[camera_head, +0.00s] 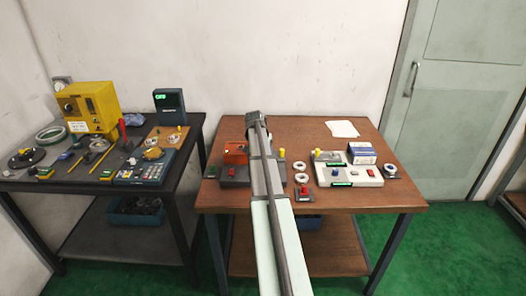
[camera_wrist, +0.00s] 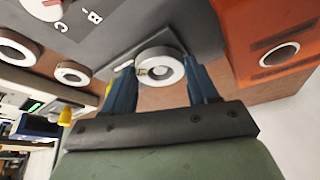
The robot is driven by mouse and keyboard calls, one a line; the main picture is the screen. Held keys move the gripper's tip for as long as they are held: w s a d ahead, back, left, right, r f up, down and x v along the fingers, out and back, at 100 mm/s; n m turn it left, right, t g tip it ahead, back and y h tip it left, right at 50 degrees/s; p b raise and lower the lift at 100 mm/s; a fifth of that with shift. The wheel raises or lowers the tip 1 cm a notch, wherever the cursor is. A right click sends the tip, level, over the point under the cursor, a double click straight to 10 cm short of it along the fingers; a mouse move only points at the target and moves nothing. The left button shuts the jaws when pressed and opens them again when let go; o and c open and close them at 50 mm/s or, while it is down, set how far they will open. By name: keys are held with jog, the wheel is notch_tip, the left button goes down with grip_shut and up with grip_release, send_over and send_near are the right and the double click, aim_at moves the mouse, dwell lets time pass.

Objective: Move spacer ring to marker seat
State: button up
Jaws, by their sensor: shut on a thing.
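In the wrist view my gripper (camera_wrist: 160,66) has two blue fingers closed on either side of a pale ring (camera_wrist: 176,70) with a grey outer wall. I take this to be the spacer ring. The ring appears over a grey plate (camera_wrist: 198,28) beside the orange block; I cannot tell whether it touches the plate. No seat is clearly recognisable as the marker seat. In the head view my arm hides the gripper and the held ring.
An orange block (camera_wrist: 246,50) with a hole is close on the right in the wrist view. A dark panel (camera_wrist: 100,32) bears letters B and C. In the head view, loose rings (camera_head: 301,178) and a white control box (camera_head: 343,173) stand right of my arm. Paper (camera_head: 343,129) lies behind.

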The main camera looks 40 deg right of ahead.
jog(key=o, duration=1.3)
jog(key=shift+r, duration=0.15)
notch_tip(320, 180, up, 7)
jog(key=shift+r, duration=0.1)
dwell(0.4)
dwell(0.6)
